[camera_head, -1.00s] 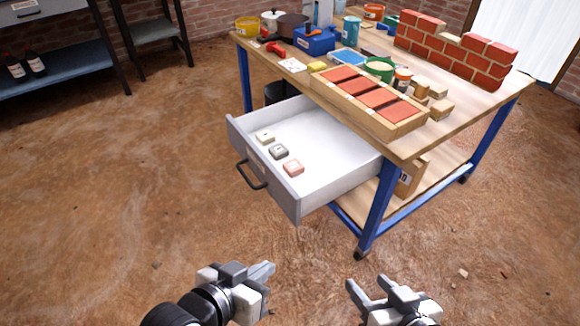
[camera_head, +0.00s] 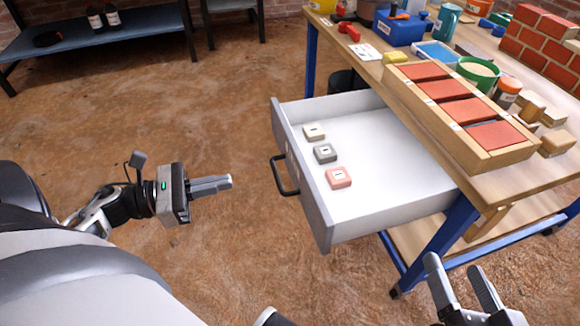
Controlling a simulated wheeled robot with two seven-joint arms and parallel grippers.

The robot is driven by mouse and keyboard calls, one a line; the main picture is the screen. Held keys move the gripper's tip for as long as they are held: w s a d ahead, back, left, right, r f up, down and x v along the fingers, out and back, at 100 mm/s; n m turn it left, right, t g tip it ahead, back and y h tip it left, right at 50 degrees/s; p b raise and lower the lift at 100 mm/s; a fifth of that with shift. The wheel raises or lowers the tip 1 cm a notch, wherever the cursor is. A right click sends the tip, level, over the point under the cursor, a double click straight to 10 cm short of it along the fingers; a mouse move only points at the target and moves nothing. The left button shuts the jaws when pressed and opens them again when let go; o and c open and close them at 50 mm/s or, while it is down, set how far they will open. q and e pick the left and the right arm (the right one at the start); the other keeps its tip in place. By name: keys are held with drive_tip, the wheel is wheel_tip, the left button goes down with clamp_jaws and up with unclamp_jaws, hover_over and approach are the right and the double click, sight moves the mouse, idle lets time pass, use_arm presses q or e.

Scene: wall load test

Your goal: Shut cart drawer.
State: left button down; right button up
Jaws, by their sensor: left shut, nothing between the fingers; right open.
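The cart drawer (camera_head: 385,185) stands pulled out of the wooden-topped cart (camera_head: 440,120) toward the left. Its grey front (camera_head: 303,187) carries a dark bar handle (camera_head: 281,176). Three small blocks lie inside: a beige one (camera_head: 314,132), a grey one (camera_head: 325,153) and a pink one (camera_head: 338,177). My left gripper (camera_head: 228,182) is shut and empty. It points right at the drawer front, a short gap left of the handle, not touching it. My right gripper (camera_head: 458,266) is open and empty at the lower right, near the cart's blue front leg.
The cart top holds a wooden tray with red bricks (camera_head: 440,90), a green tub (camera_head: 478,70), a blue toolbox (camera_head: 400,27) and a brick wall (camera_head: 548,45). The floor left of the drawer is clear.

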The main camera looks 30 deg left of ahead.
sight(300, 166)
use_arm(q)
drive_tip(key=b+x, duration=0.2)
drive_tip(key=x, duration=1.1)
drive_tip(key=shift+r, duration=0.1)
